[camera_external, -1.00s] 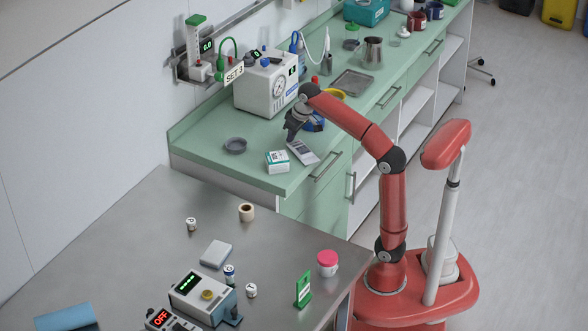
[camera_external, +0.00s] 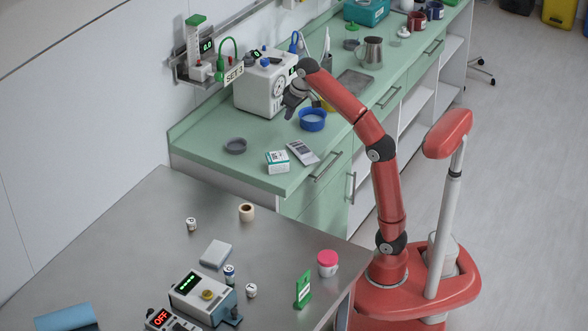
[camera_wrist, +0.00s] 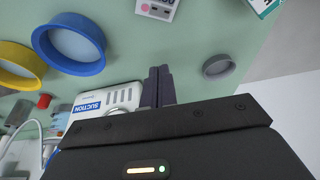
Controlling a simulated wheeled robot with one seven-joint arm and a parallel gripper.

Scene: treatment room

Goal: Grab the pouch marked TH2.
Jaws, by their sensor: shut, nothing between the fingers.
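A flat grey-and-white packet (camera_external: 303,152) lies on the green counter near its front edge. It may be the pouch, but I cannot read TH2 on it. Part of it shows at the top of the wrist view (camera_wrist: 157,8), with a pink mark and a dark square. My gripper (camera_external: 290,112) is above the counter, in front of the suction unit and apart from the packet. In the wrist view its dark fingers (camera_wrist: 158,86) are together with nothing between them.
The suction unit (camera_external: 262,88) stands at the wall. A blue bowl (camera_external: 313,120), a grey dish (camera_external: 235,146) and a white-and-teal box (camera_external: 278,161) are around the packet. A steel table (camera_external: 130,235) stands in front.

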